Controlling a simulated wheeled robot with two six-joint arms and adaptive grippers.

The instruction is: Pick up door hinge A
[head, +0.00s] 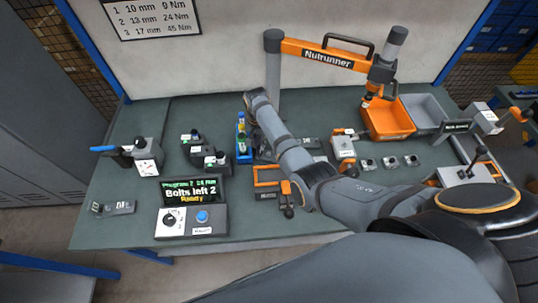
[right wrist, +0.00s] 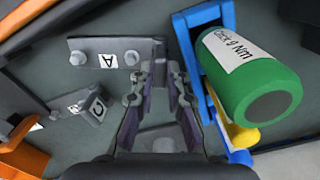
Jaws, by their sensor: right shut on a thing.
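Door hinge A (right wrist: 95,53) is a flat grey plate with a white "A" label, in the upper left of the right wrist view. My right gripper (right wrist: 160,72) is shut on its right end, where the fingers hide part of the hinge. In the head view this gripper (head: 259,150) is low over the middle of the bench, mostly hidden by my right arm. A second plate labelled "C" (right wrist: 88,108) lies left of the fingers in the right wrist view, and its plate shows right of my arm in the head view (head: 309,143). My left gripper is out of view.
A blue rack (right wrist: 205,85) with a green click tool (right wrist: 250,85) stands close beside the fingers. An orange frame (head: 266,183) lies nearer the bench front. An orange bin (head: 390,118) and Nutrunner arm (head: 325,54) are behind. The front-left bench has a control box (head: 190,220).

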